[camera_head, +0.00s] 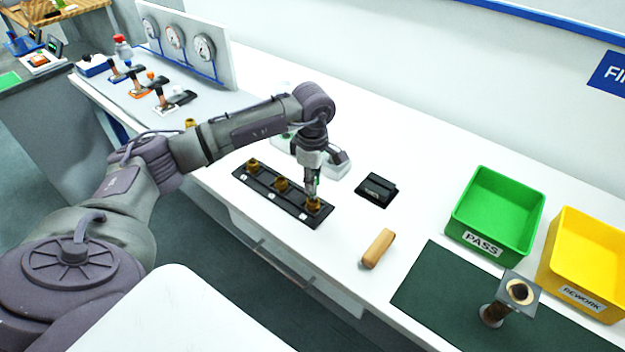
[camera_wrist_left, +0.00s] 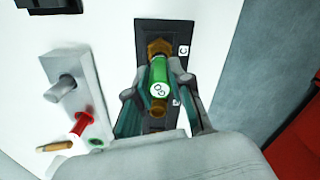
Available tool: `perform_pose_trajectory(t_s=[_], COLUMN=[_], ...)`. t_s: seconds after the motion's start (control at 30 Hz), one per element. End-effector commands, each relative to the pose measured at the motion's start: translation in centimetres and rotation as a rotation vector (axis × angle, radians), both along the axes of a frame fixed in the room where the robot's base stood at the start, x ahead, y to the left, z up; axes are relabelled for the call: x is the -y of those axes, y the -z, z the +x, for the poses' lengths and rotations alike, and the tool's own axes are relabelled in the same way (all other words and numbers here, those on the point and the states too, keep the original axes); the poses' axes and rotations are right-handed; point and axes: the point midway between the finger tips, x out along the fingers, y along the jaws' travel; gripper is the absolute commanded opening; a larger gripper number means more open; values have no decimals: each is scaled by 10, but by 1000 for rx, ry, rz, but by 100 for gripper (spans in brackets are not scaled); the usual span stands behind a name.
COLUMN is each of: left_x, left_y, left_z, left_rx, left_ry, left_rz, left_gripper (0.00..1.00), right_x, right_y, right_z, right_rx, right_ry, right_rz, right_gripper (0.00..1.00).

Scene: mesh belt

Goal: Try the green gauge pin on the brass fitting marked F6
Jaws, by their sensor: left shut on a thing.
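My left gripper (camera_head: 313,188) is shut on the green gauge pin (camera_wrist_left: 160,78), whose marked end faces the wrist camera. The pin points down at the brass fitting (camera_head: 313,205) at the right end of a black strip (camera_head: 264,187). In the left wrist view that fitting (camera_wrist_left: 160,47) shows at the pin's far end; I cannot tell whether the pin is inside it. A middle brass fitting (camera_head: 281,184) and a left one (camera_head: 253,165) stand on the strip. My right gripper is not in view.
A pale gauge block (camera_wrist_left: 75,88) with a red pin (camera_wrist_left: 82,121) stands beside the strip. A black box (camera_head: 376,190) and a wooden handle (camera_head: 378,248) lie to the right. Beyond are the green PASS bin (camera_head: 483,243) and yellow REWORK bin (camera_head: 580,293).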

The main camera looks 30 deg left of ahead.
Motion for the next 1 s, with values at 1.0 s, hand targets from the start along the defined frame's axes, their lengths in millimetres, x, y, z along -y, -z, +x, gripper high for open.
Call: perform_pose_trajectory(t_s=[1.0], left_x=[0], left_y=[21], left_z=[0], left_rx=[1], left_ry=[0], left_rz=[0], left_gripper=[0], right_x=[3], right_y=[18], right_z=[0], right_rx=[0], right_ry=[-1], right_rz=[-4], right_gripper=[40])
